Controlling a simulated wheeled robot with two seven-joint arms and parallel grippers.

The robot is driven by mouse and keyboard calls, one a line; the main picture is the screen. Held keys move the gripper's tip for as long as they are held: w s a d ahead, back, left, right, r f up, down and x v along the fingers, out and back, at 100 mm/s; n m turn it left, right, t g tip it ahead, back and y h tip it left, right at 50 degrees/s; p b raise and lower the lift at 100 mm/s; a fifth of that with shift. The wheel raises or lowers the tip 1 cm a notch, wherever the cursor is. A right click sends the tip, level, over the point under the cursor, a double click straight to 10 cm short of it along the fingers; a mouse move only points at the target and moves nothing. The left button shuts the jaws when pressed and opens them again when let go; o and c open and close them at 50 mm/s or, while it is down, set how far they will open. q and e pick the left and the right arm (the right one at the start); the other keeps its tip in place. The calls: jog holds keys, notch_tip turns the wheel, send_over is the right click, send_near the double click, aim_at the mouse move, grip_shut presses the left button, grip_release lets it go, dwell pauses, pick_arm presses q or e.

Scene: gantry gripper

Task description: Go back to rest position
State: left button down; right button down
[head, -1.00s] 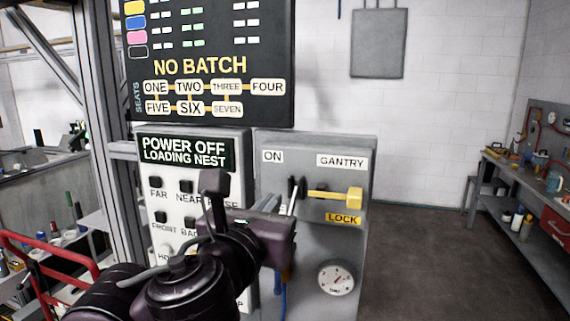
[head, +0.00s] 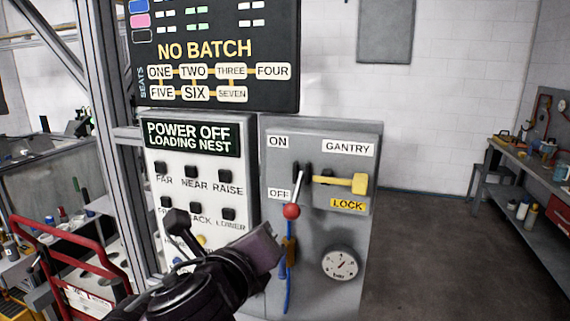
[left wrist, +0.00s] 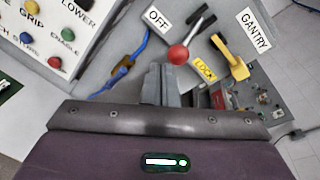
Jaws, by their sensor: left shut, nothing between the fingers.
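My left gripper (head: 262,246) is in front of the lower part of the control panel, below the switch lever. In the left wrist view its fingers (left wrist: 160,84) are together and empty. The lever with the red ball (head: 291,211) points down beside the OFF label, and the ball also shows in the left wrist view (left wrist: 178,54), just beyond the fingertips and apart from them. The yellow LOCK handle (head: 346,182) lies level to its right. My right gripper is in neither current view.
The button panel (head: 197,180) reads POWER OFF, LOADING NEST. A NO BATCH board (head: 222,50) hangs above it. A red rail (head: 70,225) stands at left. Open floor (head: 440,240) lies at right.

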pick_arm(q)
jog(key=s+a+f+n+g+y, duration=0.1)
jog(key=s+a+f+n+g, duration=0.15)
jog(key=f+n, duration=0.4)
jog(key=s+a+f+n+g+y, duration=0.1)
jog(key=a+f+n+g, duration=0.15)
jog(key=f+n, duration=0.35)
jog(key=s+a+f+n+g+y, duration=0.1)
jog(key=s+a+f+n, duration=0.15)
jog(key=f+n, duration=0.4)
jog(key=s+a+f+n+g+y, duration=0.1)
jog(key=s+a+f+n+g, duration=0.3)
jog(key=s+f, duration=0.35)
jog(key=s+a+f+n+g, duration=0.2)
jog(key=s+a+f+n, duration=0.35)
jog(key=f+n, duration=0.2)
notch_tip(320, 180, down, 29)
jog(key=d+m+g, duration=0.1)
jog(key=s+a+f+g+b, duration=0.1)
jog(key=s+a+f, duration=0.2)
jog(key=s+f, duration=1.7)
jog(key=shift+s+a+f, duration=0.2)
jog(key=shift+s+f, duration=0.1)
jog(key=shift+s, duration=0.35)
